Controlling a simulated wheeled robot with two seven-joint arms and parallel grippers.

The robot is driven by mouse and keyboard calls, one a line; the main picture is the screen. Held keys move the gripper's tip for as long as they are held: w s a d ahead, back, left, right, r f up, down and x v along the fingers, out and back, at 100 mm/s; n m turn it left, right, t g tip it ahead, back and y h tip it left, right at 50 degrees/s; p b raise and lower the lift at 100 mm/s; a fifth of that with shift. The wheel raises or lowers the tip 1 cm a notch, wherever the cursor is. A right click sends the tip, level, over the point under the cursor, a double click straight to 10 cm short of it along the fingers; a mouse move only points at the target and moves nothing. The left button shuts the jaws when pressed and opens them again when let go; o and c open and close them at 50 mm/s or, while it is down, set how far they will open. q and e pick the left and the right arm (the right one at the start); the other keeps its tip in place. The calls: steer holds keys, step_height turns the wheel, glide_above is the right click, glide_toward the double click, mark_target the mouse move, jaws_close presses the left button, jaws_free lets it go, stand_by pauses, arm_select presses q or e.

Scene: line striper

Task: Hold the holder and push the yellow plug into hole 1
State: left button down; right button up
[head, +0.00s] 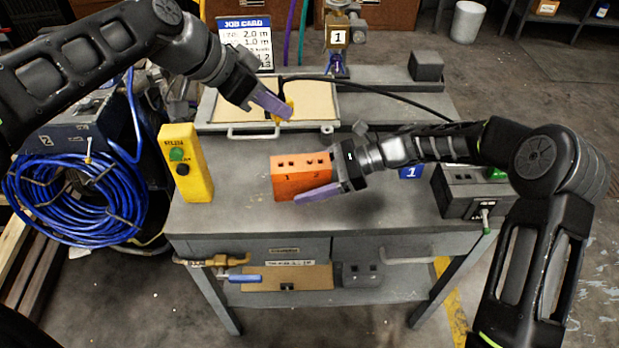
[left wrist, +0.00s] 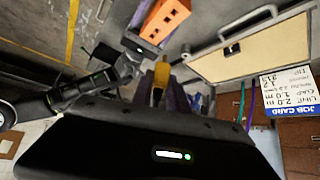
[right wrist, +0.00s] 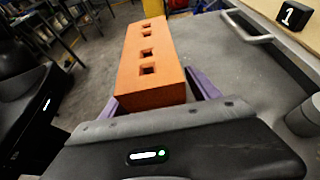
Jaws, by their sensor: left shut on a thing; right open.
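My left gripper (head: 276,108) is shut on the yellow plug (head: 289,108), above and behind the holder. The plug (left wrist: 160,78) also shows between the left fingers.
A yellow button box (head: 187,165) stands at the bench's left. A shallow tray (head: 318,105) lies at the back, below my left gripper. A grey box (head: 468,192) with a lever is at the right. The bench in front of the holder is clear.

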mark_target(275, 118)
steer(key=shift+c, duration=0.4)
jaws_close()
stand_by(0.4)
arm_select(q)
steer(key=shift+w+a+f, duration=0.15)
steer(key=shift+a+f, duration=0.05)
steer(key=shift+a, duration=0.1)
steer(key=shift+w+d+f+m+g+h, duration=0.15)
steer(key=shift+f+m+g, duration=0.4)
steer(key=shift+m, duration=0.3)
steer(key=shift+s+f+m+g+h, duration=0.1)
steer(key=shift+f+m+g+h, duration=0.1)
steer(key=shift+f+m+g, duration=0.55)
steer(key=shift+w+d+f+m+g+h, duration=0.15)
steer(key=shift+f+m+g, duration=0.2)
steer(key=shift+m, duration=0.65)
